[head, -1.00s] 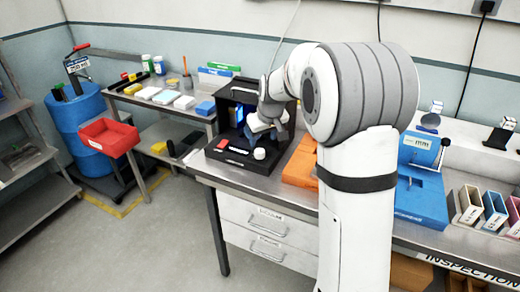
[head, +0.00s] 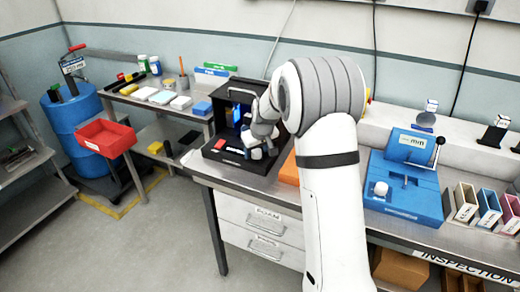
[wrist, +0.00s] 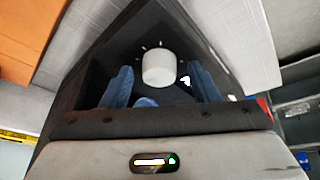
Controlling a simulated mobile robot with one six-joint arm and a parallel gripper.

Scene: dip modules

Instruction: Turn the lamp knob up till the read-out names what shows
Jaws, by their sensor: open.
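The black lamp box (head: 246,92) stands open at the left end of the bench, with a blue piece (head: 237,115) inside. The white lamp knob (wrist: 160,68) sits on its dark front panel with small white marks around it. In the head view, the knob (head: 257,154) is partly hidden beside my gripper. My gripper (wrist: 162,86) is open, its two blue fingertips to either side of the knob and apart from it. A red patch (head: 220,143) shows on the panel's left. I cannot make out any read-out text.
A blue device (head: 405,190) with a white knob stands on the bench at right. Coloured bins (head: 488,209) are at far right. An orange block (head: 289,168) is beside the lamp box. A red tray (head: 106,138) is at left.

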